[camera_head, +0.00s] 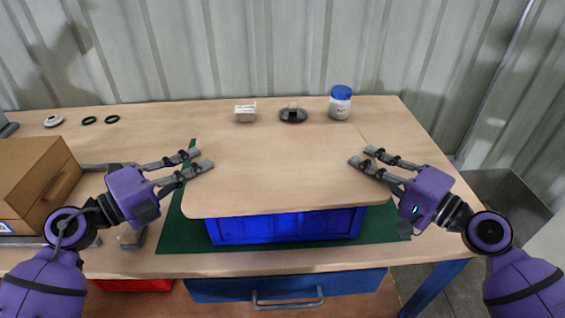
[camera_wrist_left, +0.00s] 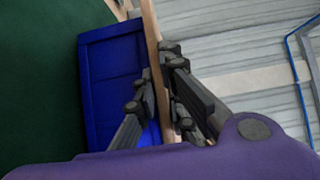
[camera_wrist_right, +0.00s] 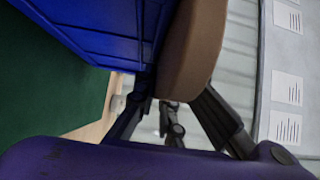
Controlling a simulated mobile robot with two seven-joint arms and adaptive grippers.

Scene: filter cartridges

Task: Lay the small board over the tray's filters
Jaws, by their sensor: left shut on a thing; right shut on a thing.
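The small wooden board (camera_head: 285,180) lies flat above the blue tray (camera_head: 285,228) and covers its top. Only the tray's front wall shows in the head view; any filters inside are hidden. My left gripper (camera_head: 199,160) is shut on the board's left edge. In the left wrist view the board (camera_wrist_left: 150,30) runs edge-on between the fingers, beside the tray (camera_wrist_left: 108,90). My right gripper (camera_head: 370,159) is shut on the board's right edge, and the board (camera_wrist_right: 192,45) shows in the right wrist view close to the tray (camera_wrist_right: 105,30). I cannot tell whether the board touches the tray's rim.
The tray stands on a green mat (camera_head: 180,235). Behind are a small white box (camera_head: 245,112), a dark round part (camera_head: 293,115) and a blue-lidded jar (camera_head: 340,103). A cardboard box (camera_head: 40,180) and several rings are at left. The table's back strip is mostly clear.

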